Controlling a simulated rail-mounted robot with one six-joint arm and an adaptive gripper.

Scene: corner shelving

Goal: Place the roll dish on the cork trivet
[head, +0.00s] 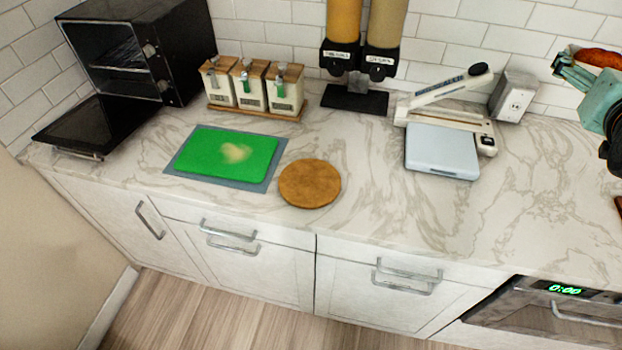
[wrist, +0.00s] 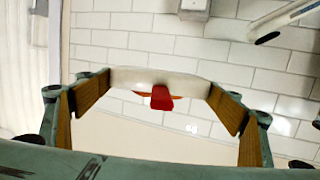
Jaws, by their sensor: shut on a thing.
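The cork trivet (head: 310,184) is a round brown disc lying flat and bare on the counter, near its front edge, in the head view. My gripper (head: 585,82) is at the far right edge of the head view, up and to the right of the trivet. It is shut on the roll dish, whose orange-brown part (head: 600,57) shows there, cut off by the frame. In the wrist view the pale dish (wrist: 130,78) spans between the wood-coloured finger pads of my gripper (wrist: 160,90), with a red piece at its middle. The trivet is outside the wrist view.
A green board (head: 215,155) on a grey mat lies left of the trivet. A pale scale-like device (head: 442,150) stands to the right. Canisters (head: 250,90), a dispenser (head: 355,100) and an open black oven (head: 140,55) line the back.

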